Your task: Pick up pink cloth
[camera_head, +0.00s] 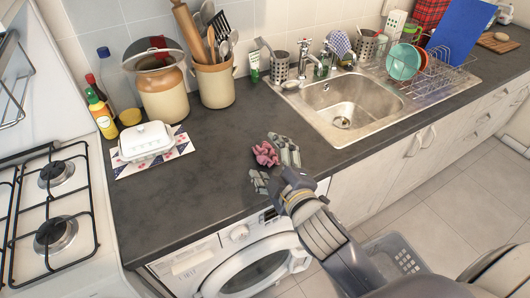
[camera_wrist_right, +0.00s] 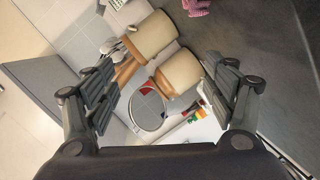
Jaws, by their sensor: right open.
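The pink cloth (camera_head: 265,154) lies crumpled on the dark countertop, near its front edge above the washing machine. My right gripper (camera_head: 272,165) is open at the counter's front edge, with its fingers spread on either side of the cloth in the head view. In the right wrist view, the pink cloth (camera_wrist_right: 196,7) shows at the top edge, outside the space between the open fingers (camera_wrist_right: 165,95). Nothing is held between the fingers. Whether the fingers touch the cloth cannot be told. My left gripper is not in view.
The sink (camera_head: 345,108) is right of the cloth, with a dish rack (camera_head: 430,85) beyond. A butter dish (camera_head: 146,141), bottles (camera_head: 101,114), a jar (camera_head: 163,92) and a utensil crock (camera_head: 215,84) stand at the back left. The washing machine (camera_head: 190,272) and a grey basket (camera_head: 396,262) are below.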

